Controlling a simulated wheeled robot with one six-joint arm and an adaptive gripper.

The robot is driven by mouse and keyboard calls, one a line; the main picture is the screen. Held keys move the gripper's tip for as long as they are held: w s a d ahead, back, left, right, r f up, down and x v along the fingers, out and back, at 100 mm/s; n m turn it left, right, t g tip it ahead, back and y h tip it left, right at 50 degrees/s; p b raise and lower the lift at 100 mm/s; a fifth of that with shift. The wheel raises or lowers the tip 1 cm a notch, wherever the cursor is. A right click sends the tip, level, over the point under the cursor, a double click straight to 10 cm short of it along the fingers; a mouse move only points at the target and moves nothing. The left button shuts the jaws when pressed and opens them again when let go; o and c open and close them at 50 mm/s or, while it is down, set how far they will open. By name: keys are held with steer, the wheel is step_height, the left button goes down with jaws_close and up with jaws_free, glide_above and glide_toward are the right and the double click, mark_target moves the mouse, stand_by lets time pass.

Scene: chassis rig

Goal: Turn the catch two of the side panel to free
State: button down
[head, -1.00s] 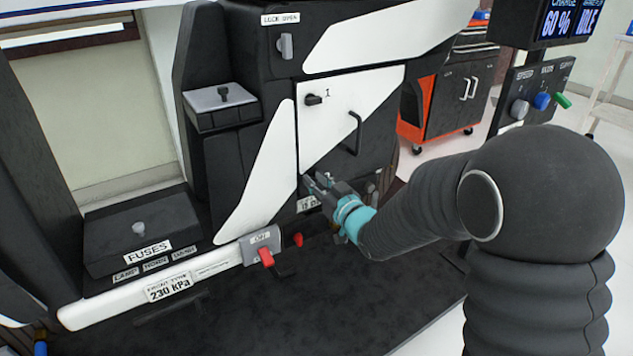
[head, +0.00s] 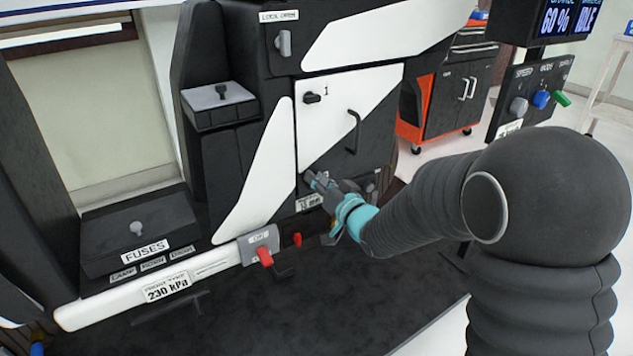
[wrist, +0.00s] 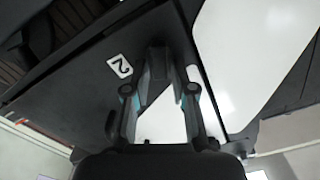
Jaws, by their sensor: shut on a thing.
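The side panel (head: 345,90) is black and white, with a dark bar handle (head: 354,132). Catch one, a small dark knob (head: 312,99), sits near its upper left corner beside the label 1. My gripper (head: 313,178) is at the panel's lower left corner. In the wrist view a label 2 (wrist: 119,66) lies left of the fingers. My gripper is shut on catch two, a dark piece (wrist: 157,62) between the fingers. The fingers hide much of it, and its angle is hard to tell.
A grey knob (head: 284,43) sits above the panel under a lock label. A red lever (head: 265,256) and a white rail (head: 110,305) are below left. A fuse box (head: 140,235) stands at the left. An orange and black cabinet (head: 450,95) is behind at the right.

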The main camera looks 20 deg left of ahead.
steer(key=m, duration=0.4)
steer(key=f+m+p, duration=0.1)
steer(key=m, duration=0.3)
steer(key=m+p, duration=0.1)
steer(key=m, duration=0.3)
steer(key=shift+w+d+f+m, duration=0.2)
steer(key=shift+w+d+m, duration=0.1)
steer(key=shift+w+m, duration=0.1)
stand_by(0.3)
steer(key=c, duration=1.2)
jaws_free()
steer(key=shift+o, duration=0.2)
steer(key=shift+s+d, duration=0.1)
steer(key=v, duration=1.1)
steer(key=shift+s+d, duration=0.2)
steer(key=shift+d, duration=0.1)
